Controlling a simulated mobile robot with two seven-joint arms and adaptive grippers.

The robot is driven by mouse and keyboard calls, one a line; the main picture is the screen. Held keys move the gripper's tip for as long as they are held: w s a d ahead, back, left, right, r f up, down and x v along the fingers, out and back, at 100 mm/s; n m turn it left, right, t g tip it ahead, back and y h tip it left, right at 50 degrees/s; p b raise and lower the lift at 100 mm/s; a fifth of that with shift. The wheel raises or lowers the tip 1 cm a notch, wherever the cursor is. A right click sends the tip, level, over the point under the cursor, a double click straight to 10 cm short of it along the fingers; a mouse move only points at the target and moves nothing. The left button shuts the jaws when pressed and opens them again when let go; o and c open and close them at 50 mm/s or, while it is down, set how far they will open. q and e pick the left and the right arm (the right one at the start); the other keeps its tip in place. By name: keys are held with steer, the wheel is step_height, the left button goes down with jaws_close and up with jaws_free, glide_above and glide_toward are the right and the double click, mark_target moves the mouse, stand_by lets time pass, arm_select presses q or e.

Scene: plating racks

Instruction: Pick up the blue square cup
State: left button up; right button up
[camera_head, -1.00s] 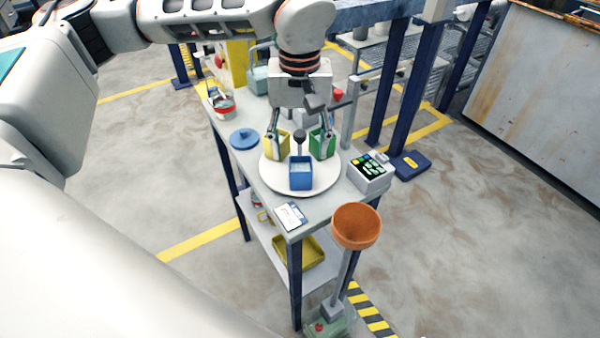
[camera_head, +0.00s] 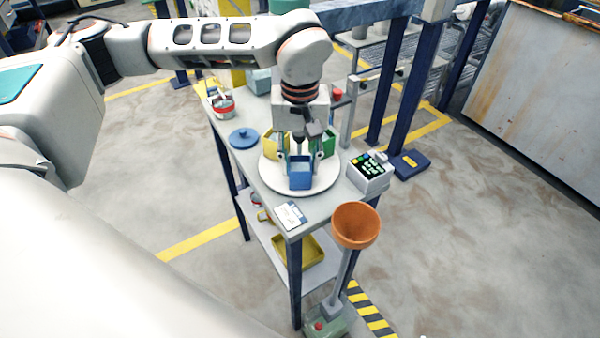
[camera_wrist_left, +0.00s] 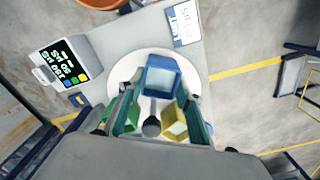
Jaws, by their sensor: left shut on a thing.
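The blue square cup (camera_head: 300,178) is at the front of a round white plate (camera_head: 270,182) on the narrow table. My left gripper (camera_head: 300,168) points down over the plate, with a finger on each side of the blue cup, shut on it. The left wrist view shows the cup's open top (camera_wrist_left: 162,77) between the fingertips. I cannot tell any gap between cup and plate. A yellow cup (camera_head: 272,146) and a green cup (camera_head: 328,146) stand behind it, partly hidden by the fingers. A dark round knob (camera_wrist_left: 152,127) sits between them. My right gripper is not in view.
A control box with a lit display (camera_head: 369,172) stands right of the plate. A blue lid (camera_head: 243,138) lies to its left, and a card (camera_head: 290,215) lies in front. An orange bowl on a post (camera_head: 356,225) stands by the table's front corner.

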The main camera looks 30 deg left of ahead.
arm_select(q)
steer(key=shift+r, duration=0.1)
step_height(320, 180, up, 20)
steer(key=p, duration=0.1)
stand_by(0.4)
steer(key=shift+s, duration=0.15)
